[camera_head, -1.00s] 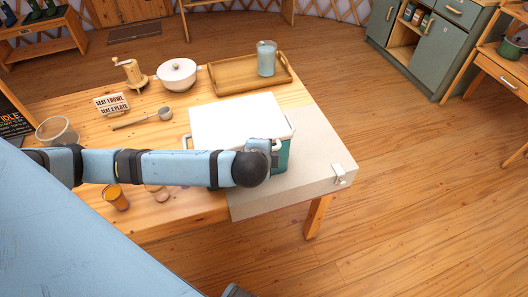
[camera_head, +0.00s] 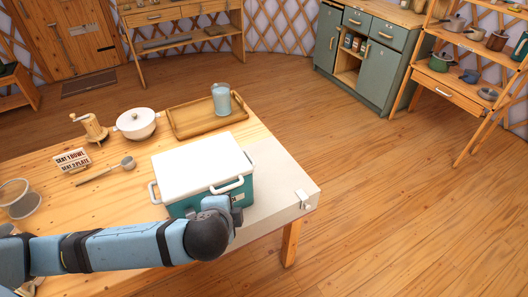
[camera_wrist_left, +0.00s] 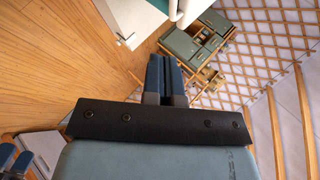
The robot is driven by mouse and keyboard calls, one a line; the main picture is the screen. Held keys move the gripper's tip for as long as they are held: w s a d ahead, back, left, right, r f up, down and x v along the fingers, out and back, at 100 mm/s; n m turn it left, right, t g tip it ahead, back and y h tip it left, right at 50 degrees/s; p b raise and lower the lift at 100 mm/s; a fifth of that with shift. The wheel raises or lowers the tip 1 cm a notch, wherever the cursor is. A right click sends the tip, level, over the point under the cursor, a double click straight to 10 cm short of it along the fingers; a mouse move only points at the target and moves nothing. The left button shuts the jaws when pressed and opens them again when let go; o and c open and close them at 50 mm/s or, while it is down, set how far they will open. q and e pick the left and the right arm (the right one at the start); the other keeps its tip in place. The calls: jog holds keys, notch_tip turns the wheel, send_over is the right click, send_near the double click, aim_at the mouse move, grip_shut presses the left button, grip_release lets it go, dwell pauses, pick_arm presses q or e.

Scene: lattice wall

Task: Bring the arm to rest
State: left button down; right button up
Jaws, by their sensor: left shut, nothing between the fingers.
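My left arm comes in from the lower left in the head view, stretched across the table's front. Its gripper (camera_head: 236,214) is by the front right of the teal cooler box with a white lid (camera_head: 200,163); whether they touch is unclear. In the left wrist view the two dark fingers (camera_wrist_left: 166,75) are together with nothing between them. The cooler's white side and a teal patch (camera_wrist_left: 158,5) show beyond the fingertips there. The lid is on and a white front handle (camera_head: 227,186) shows.
Open floor lies right.

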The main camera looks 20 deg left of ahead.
pick_arm(q)
jog(key=shift+w+f, duration=0.1)
jog(key=s+d+f+n+h+p, duration=0.2)
jog(key=d+f+n+h+p, duration=0.15)
jog(key=d+f+h, duration=0.3)
jog(key=s+a+f+n+t+p, duration=0.1)
jog(key=s+a+f+n+p, duration=0.1)
jog(key=s+f+n, duration=0.4)
jog(key=shift+s+a+f+p, duration=0.15)
jog(key=shift+s+a+p, duration=0.25)
jog(key=shift+s+a, duration=0.4)
jog(key=shift+w+n, duration=0.15)
jog(key=shift+n, duration=0.1)
